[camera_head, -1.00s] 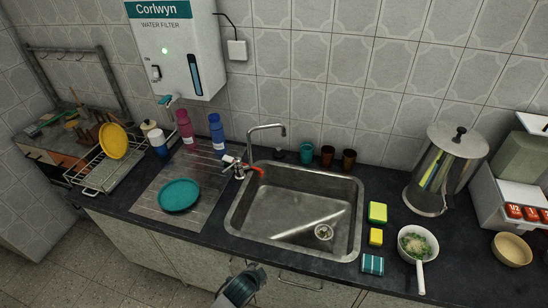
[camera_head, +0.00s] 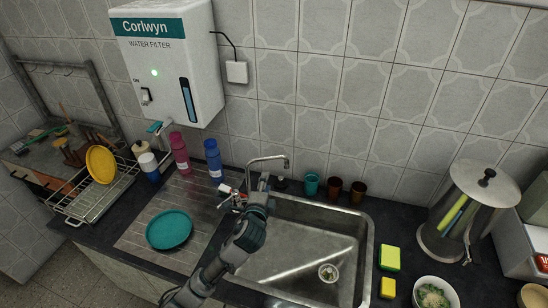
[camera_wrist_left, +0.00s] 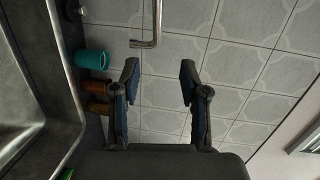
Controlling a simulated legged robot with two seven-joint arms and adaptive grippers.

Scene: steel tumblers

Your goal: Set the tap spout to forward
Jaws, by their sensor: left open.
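The tap's steel spout (camera_head: 267,158) rises at the sink's back left corner and reaches to the right over the sink (camera_head: 366,240). Red-tipped tap handles (camera_head: 228,195) show at its base. My left gripper (camera_head: 263,180) is raised just in front of the spout and just below it in the picture. In the left wrist view the gripper (camera_wrist_left: 158,74) is open and empty. The spout (camera_wrist_left: 155,25) hangs from the top edge there, beyond the fingertips and between their lines, apart from both. My left arm hides part of the tap base and sink. My right gripper is not in view.
A teal tumbler (camera_head: 311,184) and two brown tumblers (camera_head: 335,188) stand behind the sink. Pink (camera_head: 179,153) and blue (camera_head: 214,160) bottles and a teal plate (camera_head: 169,229) are at the left. Sponges (camera_head: 389,258) and a steel pot (camera_head: 470,210) are at the right.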

